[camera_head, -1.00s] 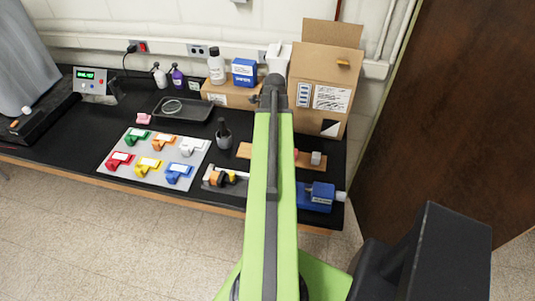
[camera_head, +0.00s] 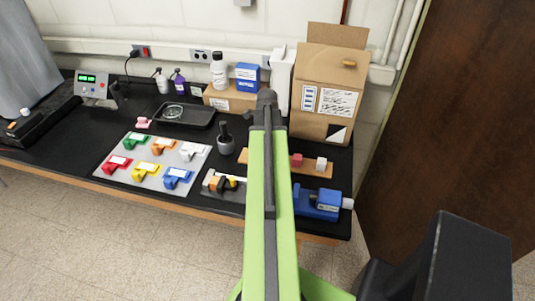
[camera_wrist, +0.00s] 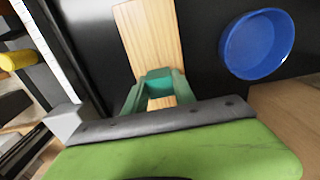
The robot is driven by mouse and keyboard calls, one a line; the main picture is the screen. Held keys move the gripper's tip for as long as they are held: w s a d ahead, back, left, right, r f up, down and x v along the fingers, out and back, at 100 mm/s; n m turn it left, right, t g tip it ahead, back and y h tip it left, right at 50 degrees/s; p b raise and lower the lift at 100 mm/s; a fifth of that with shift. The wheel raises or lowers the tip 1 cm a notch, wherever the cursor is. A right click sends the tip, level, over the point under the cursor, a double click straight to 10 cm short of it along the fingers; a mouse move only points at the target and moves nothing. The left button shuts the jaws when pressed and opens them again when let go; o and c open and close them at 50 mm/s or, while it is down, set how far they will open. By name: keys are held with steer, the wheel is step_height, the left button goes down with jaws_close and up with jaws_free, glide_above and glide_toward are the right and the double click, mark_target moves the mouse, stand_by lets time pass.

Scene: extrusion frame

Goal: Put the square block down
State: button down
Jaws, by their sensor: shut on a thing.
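My gripper (camera_wrist: 157,92) shows in the wrist view with green jaws shut on a small teal block (camera_wrist: 158,78), of which the top part shows. The block is over the near part of a pale wooden board (camera_wrist: 150,35); I cannot tell whether it touches the board. In the head view my green arm hides the gripper and the held block.
A blue round dish (camera_wrist: 257,45) is right of the board in the wrist view. A blue vise-like device (camera_head: 318,203) is at the bench's front right. A tool holder (camera_head: 223,184) is left of my arm. A cardboard box (camera_head: 325,90) stands behind the board.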

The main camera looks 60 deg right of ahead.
steer(key=c, duration=1)
jaws_free()
steer(key=shift+f, duration=0.1)
steer(key=shift+c, duration=0.2)
step_height(320, 180, up, 12)
steer(key=p, duration=1.2)
steer(key=shift+r, duration=0.2)
